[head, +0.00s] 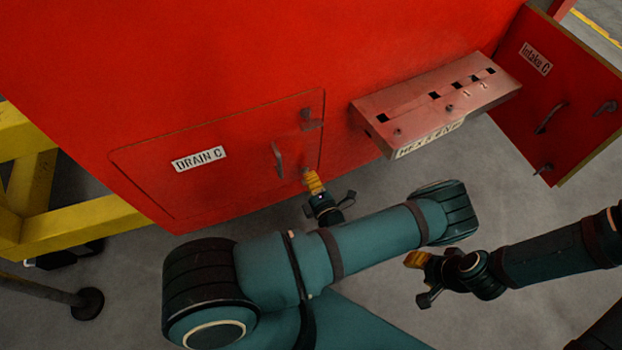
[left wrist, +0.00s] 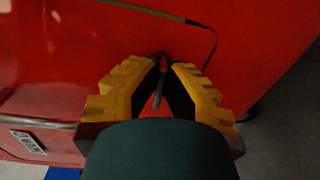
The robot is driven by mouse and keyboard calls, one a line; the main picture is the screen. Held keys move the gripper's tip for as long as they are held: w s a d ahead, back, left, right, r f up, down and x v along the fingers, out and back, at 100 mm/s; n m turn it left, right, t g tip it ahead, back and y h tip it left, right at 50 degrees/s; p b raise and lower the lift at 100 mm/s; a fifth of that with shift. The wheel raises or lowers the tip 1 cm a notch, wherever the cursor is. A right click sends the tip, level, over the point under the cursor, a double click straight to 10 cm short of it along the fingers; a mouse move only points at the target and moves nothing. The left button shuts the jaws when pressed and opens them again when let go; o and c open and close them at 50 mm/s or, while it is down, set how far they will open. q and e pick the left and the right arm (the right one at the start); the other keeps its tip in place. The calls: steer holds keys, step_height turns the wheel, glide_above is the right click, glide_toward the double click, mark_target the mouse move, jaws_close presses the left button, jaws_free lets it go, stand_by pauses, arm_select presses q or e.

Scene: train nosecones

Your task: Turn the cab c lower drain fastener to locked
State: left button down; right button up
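The red drain panel (head: 235,150), labelled DRAIN C, lies flush in the red cab side in the head view. The lower drain fastener (head: 305,171) is at its lower right edge, partly covered by my left gripper (head: 312,178). In the left wrist view the fastener's narrow grey lever (left wrist: 158,92) is between the yellow-padded fingers of my left gripper (left wrist: 162,68). The tips are close together on either side of it, so the gripper looks shut on it. My right gripper (head: 418,260) is away from the panel at the lower right; its finger gap is not clear.
The upper fastener (head: 312,120) and a handle (head: 278,160) are on the panel. A red ledge (head: 440,88) with small slots juts out to the right. An open Intake C door (head: 560,85) hangs beyond it. A yellow frame (head: 30,185) stands at left.

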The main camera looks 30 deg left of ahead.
arm_select(q)
steer(key=shift+m, duration=0.5)
stand_by(0.3)
steer(key=c, duration=1.1)
jaws_free()
steer(key=v, duration=1.2)
